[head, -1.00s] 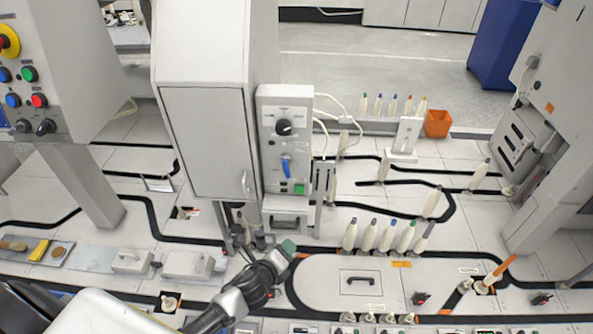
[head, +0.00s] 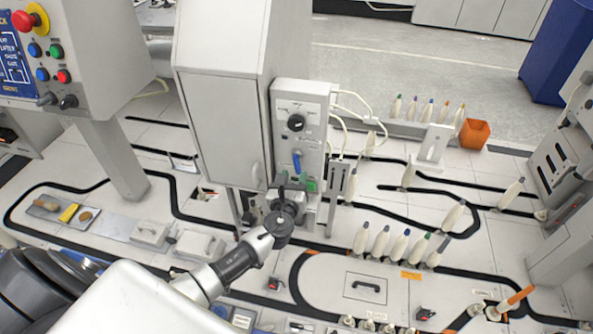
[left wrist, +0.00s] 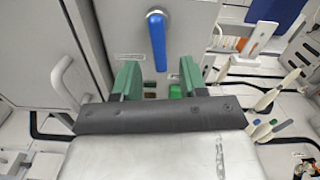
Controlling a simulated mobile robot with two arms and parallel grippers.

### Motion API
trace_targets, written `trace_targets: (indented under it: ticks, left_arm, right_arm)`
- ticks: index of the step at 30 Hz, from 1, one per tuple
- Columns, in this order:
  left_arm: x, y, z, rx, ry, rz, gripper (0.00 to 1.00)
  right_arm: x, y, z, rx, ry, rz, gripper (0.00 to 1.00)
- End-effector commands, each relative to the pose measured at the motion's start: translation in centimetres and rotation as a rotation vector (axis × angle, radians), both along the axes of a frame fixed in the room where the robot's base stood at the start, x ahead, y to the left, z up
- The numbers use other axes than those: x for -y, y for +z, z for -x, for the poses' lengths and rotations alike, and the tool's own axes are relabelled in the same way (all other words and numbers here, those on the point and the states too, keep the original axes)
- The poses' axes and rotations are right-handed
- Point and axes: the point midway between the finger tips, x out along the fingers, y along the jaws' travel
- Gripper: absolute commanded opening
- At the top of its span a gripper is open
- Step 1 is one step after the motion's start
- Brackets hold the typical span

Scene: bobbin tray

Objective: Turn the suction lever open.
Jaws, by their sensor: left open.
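The suction lever is a blue handle (head: 297,162) on the front of the grey control box (head: 300,103), below a black knob. It hangs nearly straight down from its pivot. In the left wrist view the blue lever (left wrist: 158,42) is large and sits ahead of the gap between my green fingertips. My left gripper (head: 294,182) is open and empty, just below and in front of the lever in the head view. In the left wrist view the left gripper (left wrist: 160,78) shows no contact with the lever. My right gripper is not in view.
A green button (head: 312,185) sits low on the box, partly behind my gripper. A tall grey cabinet (head: 215,125) adjoins the box on the left. White cables (head: 352,105) hang on its right. Several bobbins (head: 380,240) stand on the deck to the right.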

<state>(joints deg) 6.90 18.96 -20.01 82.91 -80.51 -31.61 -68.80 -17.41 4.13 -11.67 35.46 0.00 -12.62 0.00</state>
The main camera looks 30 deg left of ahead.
Motion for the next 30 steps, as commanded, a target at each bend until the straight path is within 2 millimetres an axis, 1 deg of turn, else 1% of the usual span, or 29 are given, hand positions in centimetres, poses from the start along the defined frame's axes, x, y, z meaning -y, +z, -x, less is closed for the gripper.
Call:
trace_targets:
  ticks: [1,6,10,16,17,25,30]
  left_arm:
    - [-0.2,0.0,-0.9,0.002,0.000,0.000,0.43]
    - [-0.6,-0.1,-2.4,0.000,0.000,0.000,0.43]
    - [-0.7,0.0,-2.8,-0.001,-0.001,0.001,0.43]
    - [-0.7,0.0,-2.8,-0.001,-0.001,0.001,0.43]
    - [-0.7,0.0,-2.8,-0.001,0.000,0.001,0.41]
    - [-0.7,-0.1,-2.7,-0.001,0.000,0.001,0.00]
    - [-0.7,-0.1,-2.7,0.000,0.000,0.005,0.00]
  right_arm:
    - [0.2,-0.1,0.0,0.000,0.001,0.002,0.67]
    - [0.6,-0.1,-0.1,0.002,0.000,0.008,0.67]
    - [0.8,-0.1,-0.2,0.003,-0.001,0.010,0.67]
    - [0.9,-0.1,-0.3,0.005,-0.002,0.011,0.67]
    - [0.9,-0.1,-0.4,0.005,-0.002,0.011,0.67]
    - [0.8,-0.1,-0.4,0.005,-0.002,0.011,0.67]
    - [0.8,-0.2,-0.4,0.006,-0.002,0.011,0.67]
